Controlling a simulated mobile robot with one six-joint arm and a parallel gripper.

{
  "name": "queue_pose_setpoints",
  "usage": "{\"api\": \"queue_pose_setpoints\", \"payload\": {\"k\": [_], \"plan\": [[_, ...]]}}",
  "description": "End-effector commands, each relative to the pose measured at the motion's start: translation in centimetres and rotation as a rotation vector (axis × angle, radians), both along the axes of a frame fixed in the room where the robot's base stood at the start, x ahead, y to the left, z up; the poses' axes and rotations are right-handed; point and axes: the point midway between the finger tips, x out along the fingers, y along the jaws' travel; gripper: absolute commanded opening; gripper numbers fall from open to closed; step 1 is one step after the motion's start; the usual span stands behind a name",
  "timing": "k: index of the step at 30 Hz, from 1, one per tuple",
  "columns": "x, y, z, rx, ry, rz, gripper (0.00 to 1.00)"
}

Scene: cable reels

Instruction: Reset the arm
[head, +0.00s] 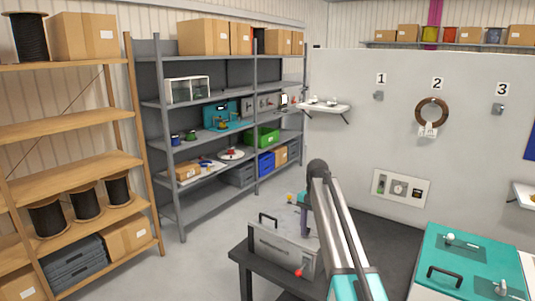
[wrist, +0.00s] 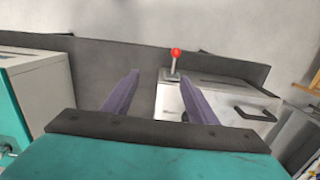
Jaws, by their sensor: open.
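My gripper (wrist: 158,80) shows in the wrist view with its two purple fingers apart and nothing between them. Beyond the fingers is a light grey metal box (wrist: 215,97) with a black handle and a red-knobbed lever (wrist: 175,54). In the head view my arm (head: 335,225) reaches forward from the bottom, and its far end is beside the same metal box (head: 283,245). The arm hides much of the gripper there. I cannot tell the exact gap between the fingers and the box.
The metal box stands on a dark table (head: 243,256). A teal-topped cabinet (head: 470,262) is at right. A brown ring (head: 420,118) hangs on the white panel under number 2. Grey shelves (head: 190,212) and wooden shelves (head: 75,128) stand at left, with clear floor before them.

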Motion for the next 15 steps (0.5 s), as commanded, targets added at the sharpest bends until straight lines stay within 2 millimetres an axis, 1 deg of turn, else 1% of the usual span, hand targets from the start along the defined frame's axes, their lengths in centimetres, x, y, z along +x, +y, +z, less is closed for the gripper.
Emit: {"api": "queue_pose_setpoints", "payload": {"k": [1, 5, 6, 8, 9, 14, 15], "plan": [[-0.2, 0.0, -1.4, 0.000, 0.012, 0.000, 0.53], [-0.9, 0.0, -4.5, 0.000, 0.044, 0.000, 0.53], [-1.3, -0.1, -5.9, 0.000, 0.059, -0.001, 0.53], [-2.0, -0.1, -8.0, 0.000, 0.080, -0.001, 0.53], [-2.6, -0.1, -9.6, -0.001, 0.096, -0.001, 0.53], [-5.3, -0.1, -15.9, 0.000, 0.164, -0.001, 0.53], [-6.1, -0.1, -17.4, -0.001, 0.179, -0.001, 0.53]]}}
